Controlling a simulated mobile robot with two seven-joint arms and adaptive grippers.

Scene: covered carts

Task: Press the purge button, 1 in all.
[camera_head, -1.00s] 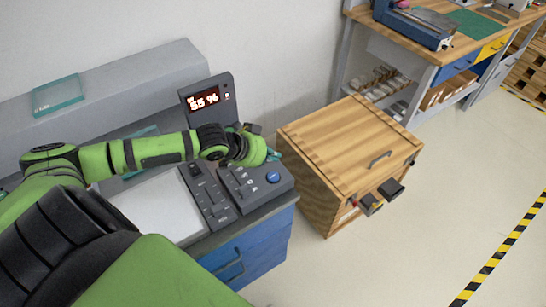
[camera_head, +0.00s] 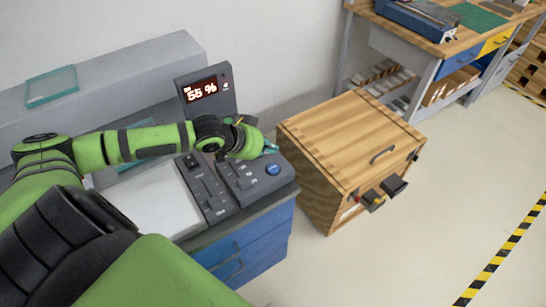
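A dark control console (camera_head: 233,203) stands on the blue cabinet, with several keys and small sliders on it. A round blue button (camera_head: 272,169) is at its right end; its label is too small to read, so I cannot tell if it is the purge button. My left gripper (camera_head: 269,148) is over the back right of the console, just behind the blue button and apart from it in the picture. My arm and wrist hide part of the console and most of the fingers, so I cannot tell if it is open. My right gripper is not in view.
A workbench (camera_head: 452,50) is at the back right. The floor at the right is clear, with striped tape (camera_head: 505,250).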

